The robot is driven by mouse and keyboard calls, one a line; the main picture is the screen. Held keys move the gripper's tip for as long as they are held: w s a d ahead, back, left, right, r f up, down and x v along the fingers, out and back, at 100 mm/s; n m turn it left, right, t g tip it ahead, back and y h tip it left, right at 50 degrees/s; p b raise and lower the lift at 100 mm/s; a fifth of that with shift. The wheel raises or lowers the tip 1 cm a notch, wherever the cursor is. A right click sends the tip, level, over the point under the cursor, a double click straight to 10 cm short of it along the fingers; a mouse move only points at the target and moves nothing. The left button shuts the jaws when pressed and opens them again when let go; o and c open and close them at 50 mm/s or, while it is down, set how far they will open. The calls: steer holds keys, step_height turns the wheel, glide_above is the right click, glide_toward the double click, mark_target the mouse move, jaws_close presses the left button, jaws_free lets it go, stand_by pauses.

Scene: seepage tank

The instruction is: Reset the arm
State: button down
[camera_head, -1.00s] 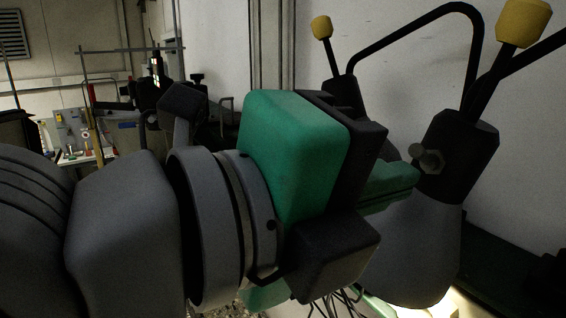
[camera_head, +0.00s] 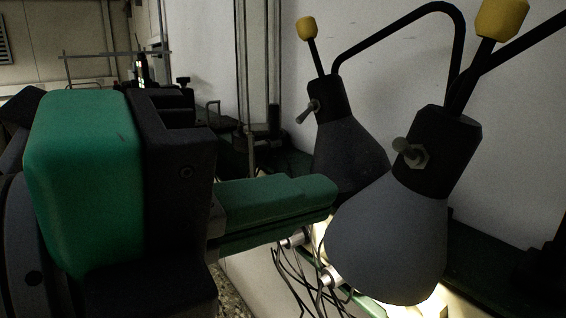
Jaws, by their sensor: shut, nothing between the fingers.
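My gripper (camera_head: 328,200) shows in the head view, with a green body at the left and green fingers pointing right. The fingers lie together, shut, with nothing held. Their tips are in front of the dark far lamp shade (camera_head: 348,155) and close to the left edge of the near grey lamp shade (camera_head: 390,240). I cannot tell whether they touch the near shade.
Both lamps hang on black bent arms with yellow knobs (camera_head: 502,17). Dark cables (camera_head: 290,275) and silver fittings (camera_head: 330,277) lie below the fingers. A white wall (camera_head: 410,75) stands behind. A metal frame (camera_head: 115,54) is at the back left.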

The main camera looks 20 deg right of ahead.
steer(key=w+a+n+t+y+p, duration=0.3)
steer(key=w+n+t, duration=0.5)
steer(key=n+t, duration=0.8)
steer(key=s+a+n+t+y+p, duration=0.1)
steer(key=s+a+n+t+y, duration=0.1)
steer(key=n+y, duration=0.5)
steer(key=s+a+n+t+y+p, duration=0.1)
steer(key=s+a+n+t+y, duration=0.2)
steer(key=n, duration=1)
steer(key=a+y, duration=0.1)
steer(key=y, duration=0.2)
steer(key=shift+y, duration=0.4)
steer(key=shift+f, duration=0.15)
